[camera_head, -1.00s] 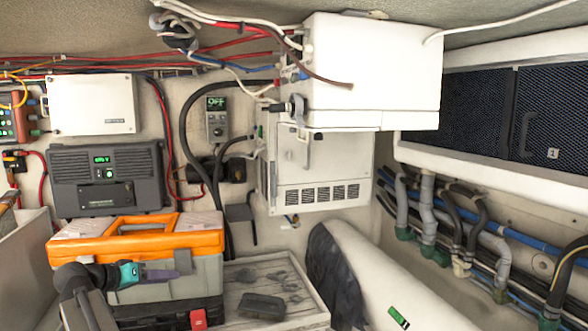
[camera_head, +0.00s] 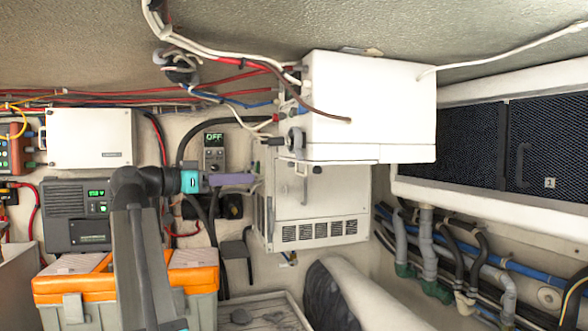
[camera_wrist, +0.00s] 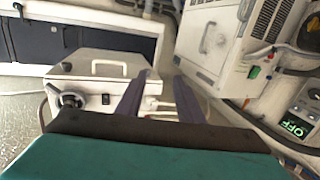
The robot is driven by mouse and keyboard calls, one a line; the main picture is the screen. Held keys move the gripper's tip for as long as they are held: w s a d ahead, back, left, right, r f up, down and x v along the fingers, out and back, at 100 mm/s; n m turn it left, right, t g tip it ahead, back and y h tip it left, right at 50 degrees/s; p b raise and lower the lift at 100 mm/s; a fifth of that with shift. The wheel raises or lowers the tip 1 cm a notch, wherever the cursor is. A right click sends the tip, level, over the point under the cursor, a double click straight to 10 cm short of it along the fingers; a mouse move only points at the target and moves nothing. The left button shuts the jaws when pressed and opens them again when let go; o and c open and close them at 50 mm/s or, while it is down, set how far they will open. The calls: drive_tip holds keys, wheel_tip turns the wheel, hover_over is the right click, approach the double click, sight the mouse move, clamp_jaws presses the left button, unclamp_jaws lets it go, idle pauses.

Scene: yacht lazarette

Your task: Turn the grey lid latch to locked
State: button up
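A round grey knob with a dark lever is on the left face of the upper white box; it is the likeliest latch, seen in the head view (camera_head: 297,139) and at left in the wrist view (camera_wrist: 70,100). I cannot read its locked or unlocked setting. My gripper (camera_head: 255,179) is raised left of the white boxes, slightly below the knob, not touching it. In the wrist view my gripper (camera_wrist: 163,75) has its two purple fingers apart with nothing between them. The upper white box (camera_wrist: 88,64) shows its handle and a small black switch there.
Below is a vented white cabinet (camera_head: 335,205) with a handle. Cables hang around the boxes. A control panel (camera_head: 214,152) reading OFF is behind my gripper. An orange-lidded toolbox (camera_head: 195,280) stands below left. Dark mesh panels (camera_head: 460,135) are at right.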

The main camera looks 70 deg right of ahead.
sight(291, 166)
drive_tip(key=s+r, duration=0.1)
drive_tip(key=s+r+m, duration=0.1)
drive_tip(key=shift+s+a+r+g, duration=0.15)
drive_tip(key=shift+a+r+g, duration=0.05)
drive_tip(key=shift+r+g, duration=0.15)
drive_tip(key=shift+p+x, duration=2.25)
drive_tip(key=shift+x, duration=4.6)
drive_tip(key=shift+f, duration=0.2)
clamp_jaws()
